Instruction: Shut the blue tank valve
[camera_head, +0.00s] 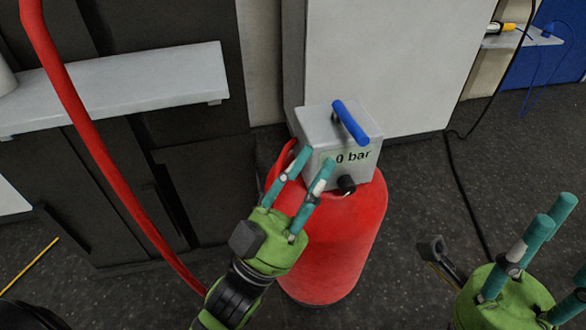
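A red tank (345,240) stands on the floor in the middle of the view, with a grey box (318,122) on top. A blue valve handle (350,122) lies slantwise across the top of the box. The box's front label (353,156) reads "0 bar". My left gripper (316,158) is in front of the box's left side, its two teal fingers apart with nothing visible between them. Its fingertips are below and left of the blue handle. My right gripper (548,250) is at the lower right, open and empty, partly cut off by the frame edge.
A red hose (100,150) runs down the left side. A grey shelf (150,85) juts from dark cabinets behind it. A pale cabinet (385,65) stands close behind the tank. A black cable (462,190) lies on the floor at right. A small side shelf (530,40) is at upper right.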

